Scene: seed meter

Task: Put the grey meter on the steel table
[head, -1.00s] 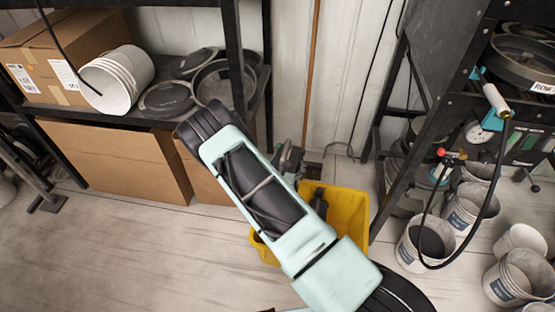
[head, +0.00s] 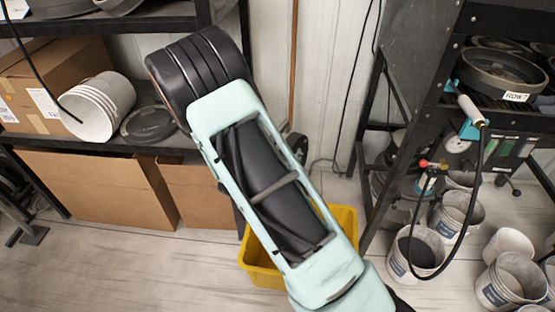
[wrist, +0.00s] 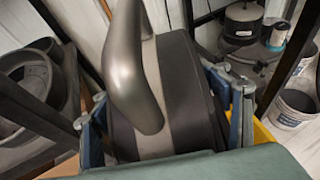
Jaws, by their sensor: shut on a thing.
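The grey meter (wrist: 185,92) fills the middle of the wrist view. It has a dark grey body, a lighter grey band and a thick curved grey handle. My gripper (wrist: 157,98) has one finger on each side of its body and is shut on it. Its lower part is hidden behind my own wrist at the bottom of that view. In the head view my arm covers the gripper, and I cannot make out the meter clearly there. No steel table shows in either view.
A yellow bin (head: 262,265) stands on the floor behind my arm. A black shelf at left holds a cardboard box (head: 38,85), a white bucket (head: 100,106) and dark round pans. A rack (head: 395,150) with a hose and several buckets stands at right.

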